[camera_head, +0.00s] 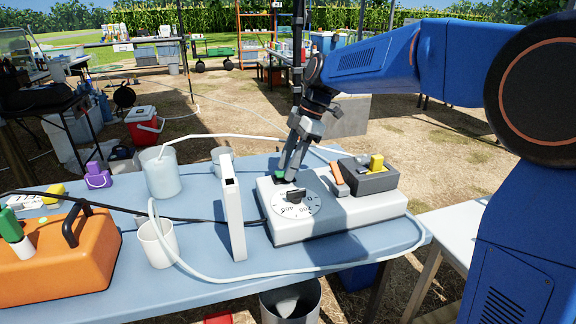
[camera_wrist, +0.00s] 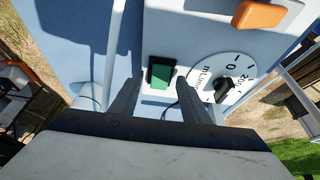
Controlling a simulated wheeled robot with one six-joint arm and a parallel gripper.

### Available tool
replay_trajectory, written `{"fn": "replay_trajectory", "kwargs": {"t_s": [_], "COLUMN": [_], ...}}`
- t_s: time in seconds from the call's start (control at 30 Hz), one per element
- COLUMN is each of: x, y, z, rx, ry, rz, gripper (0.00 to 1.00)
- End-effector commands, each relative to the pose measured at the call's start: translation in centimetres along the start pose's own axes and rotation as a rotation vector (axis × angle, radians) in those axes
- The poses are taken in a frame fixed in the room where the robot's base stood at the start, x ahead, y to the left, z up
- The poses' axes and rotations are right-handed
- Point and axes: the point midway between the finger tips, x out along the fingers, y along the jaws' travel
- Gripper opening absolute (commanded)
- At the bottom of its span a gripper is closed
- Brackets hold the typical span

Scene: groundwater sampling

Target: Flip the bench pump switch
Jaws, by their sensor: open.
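The bench pump (camera_head: 326,222) is a pale grey box with a darker base on the blue table. A white dial with a black knob (camera_head: 295,196) is on its top. A green rocker switch (camera_wrist: 160,74) in a dark frame is beside the dial in the wrist view; in the head view it is partly hidden behind my fingers (camera_head: 280,177). My gripper (camera_head: 289,176) points down over the switch. In the wrist view its two fingers (camera_wrist: 154,88) are apart, with the switch just beyond and between their tips. I cannot tell whether the tips touch the pump. Nothing is between them.
An orange lever (camera_wrist: 259,14) and a grey pump head (camera_head: 368,178) with a yellow part are on the pump's right. A white upright panel (camera_head: 233,210) stands left. A hose (camera_head: 300,276) loops along the table front. An orange case (camera_head: 70,262) and white cups are further left.

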Motion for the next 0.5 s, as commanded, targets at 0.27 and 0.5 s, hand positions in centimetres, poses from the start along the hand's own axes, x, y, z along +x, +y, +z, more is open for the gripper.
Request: {"fn": "replay_trajectory", "kwargs": {"t_s": [0.27, 0.5], "x": [0.41, 0.38], "y": [-0.03, -0.02], "z": [0.01, 0.01], "rx": [0.0, 0.001], "ry": [0.0, 0.0], "rz": [-0.001, -0.001], "gripper": [0.42, 0.04]}}
